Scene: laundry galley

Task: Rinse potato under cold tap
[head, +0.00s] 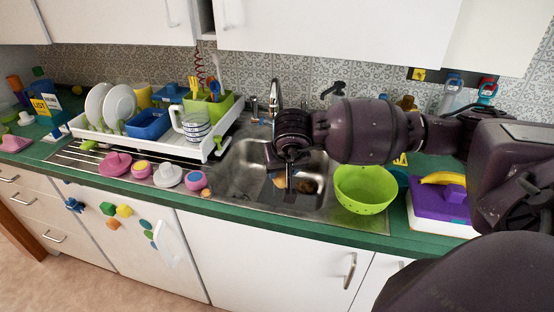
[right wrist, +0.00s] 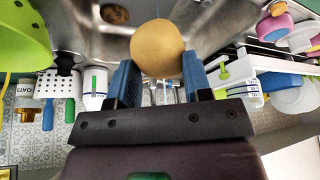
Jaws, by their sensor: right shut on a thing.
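A tan, rounded potato (right wrist: 158,48) sits between the blue fingers of my right gripper (right wrist: 157,72), which is shut on it. In the head view my right gripper (head: 288,184) points down into the steel sink (head: 240,172), and the potato shows only partly beside the fingers. The chrome tap (head: 275,92) stands behind the sink, and my right forearm and wrist cover its lower part. I cannot make out whether water runs. A darker brown lump (right wrist: 115,14) lies in the sink, apart from the held potato. My left gripper is not in view.
A lime green colander (head: 363,192) stands right of the sink. A white dish rack (head: 140,138) with plates and a jug is at left, with pink and grey items (head: 168,174) before it. A purple box with a banana (head: 440,203) sits far right.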

